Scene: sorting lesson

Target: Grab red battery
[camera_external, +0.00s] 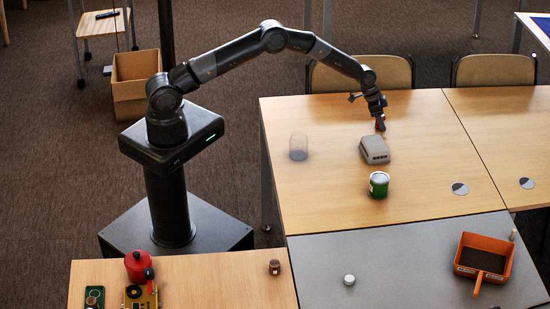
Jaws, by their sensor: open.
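My gripper (379,112) is at the end of my outstretched arm, above the far part of the wooden table, pointing down. It is open. A small dark red item (380,124), possibly the red battery, shows right at the fingertips. It is too small to tell its exact shape, or whether the fingers touch it. The gripper partly hides it.
A grey box-like device (374,150) stands just in front of the gripper. A clear glass (298,147) and a green can (379,185) are nearby. An orange tray (484,262) is on the grey table; a red pot (138,266) is front left. Chairs stand behind.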

